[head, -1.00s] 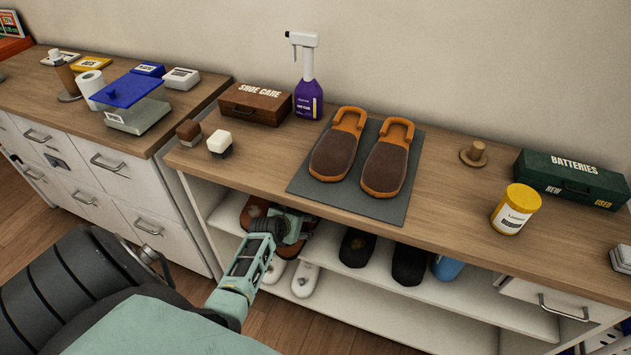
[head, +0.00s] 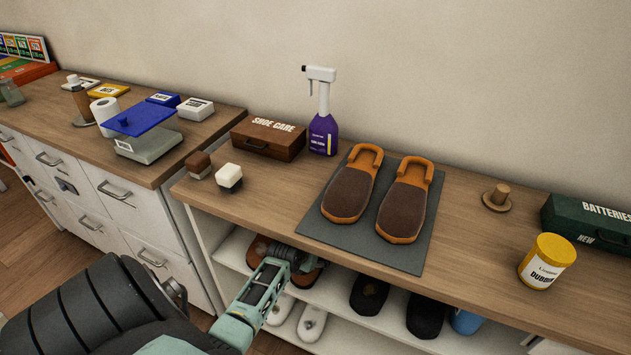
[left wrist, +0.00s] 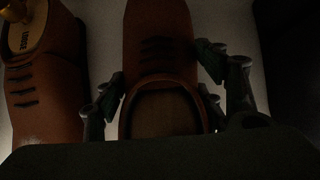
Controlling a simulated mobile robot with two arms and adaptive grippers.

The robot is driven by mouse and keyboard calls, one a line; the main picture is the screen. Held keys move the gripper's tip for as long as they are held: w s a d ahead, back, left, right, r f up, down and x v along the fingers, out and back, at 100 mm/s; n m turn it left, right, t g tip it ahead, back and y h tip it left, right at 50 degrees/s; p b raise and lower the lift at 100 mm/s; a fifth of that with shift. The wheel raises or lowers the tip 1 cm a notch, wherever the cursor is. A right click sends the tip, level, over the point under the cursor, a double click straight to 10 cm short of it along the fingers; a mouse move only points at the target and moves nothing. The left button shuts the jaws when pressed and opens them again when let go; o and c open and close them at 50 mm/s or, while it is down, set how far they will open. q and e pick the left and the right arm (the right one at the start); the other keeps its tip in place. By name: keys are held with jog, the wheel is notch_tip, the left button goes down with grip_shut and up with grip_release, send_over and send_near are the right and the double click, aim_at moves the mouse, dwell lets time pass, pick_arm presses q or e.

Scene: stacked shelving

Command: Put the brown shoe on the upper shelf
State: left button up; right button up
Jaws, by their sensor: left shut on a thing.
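A pair of brown lace-up shoes stands on the white shelf inside the open cabinet. The left one (head: 259,247) shows beside my gripper in the head view. In the left wrist view it (left wrist: 44,80) has a gold-coloured knob at its opening. The right brown shoe (left wrist: 160,45) is between the fingers of my left gripper (left wrist: 160,100), which is shut on it. In the head view my left gripper (head: 292,258) reaches under the counter and covers much of that shoe. I cannot tell whether the shoe is off the shelf. My right gripper is not in view.
Black shoes (head: 370,292) and a blue item (head: 466,321) stand to the right. White shoes (head: 312,322) show lower down. The wooden counter (head: 270,212) overhangs my gripper and bears slippers (head: 350,193) on a grey mat (head: 385,252), a spray bottle (head: 323,132) and a shoe care box (head: 268,138).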

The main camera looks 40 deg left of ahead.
aim_at(297, 279)
pick_arm(q)
jog(key=o, duration=1.4)
jog(key=shift+f, duration=0.15)
jog(key=o, duration=0.5)
jog(key=shift+c, duration=0.2)
jog(key=shift+s+d+r, duration=0.1)
jog(key=shift+s+r, duration=0.1)
jog(key=shift+r, duration=0.2)
jog(key=s+d, duration=0.1)
jog(key=s, duration=0.2)
jog(key=s+d+p, duration=0.1)
jog(key=s, duration=0.3)
jog(key=s+d, duration=0.1)
jog(key=s, duration=0.2)
jog(key=shift+s+d+r, duration=0.15)
jog(key=shift+s+r, duration=0.05)
jog(key=shift+s, duration=0.1)
jog(key=shift+s+d, duration=0.2)
jog(key=shift+s, duration=0.4)
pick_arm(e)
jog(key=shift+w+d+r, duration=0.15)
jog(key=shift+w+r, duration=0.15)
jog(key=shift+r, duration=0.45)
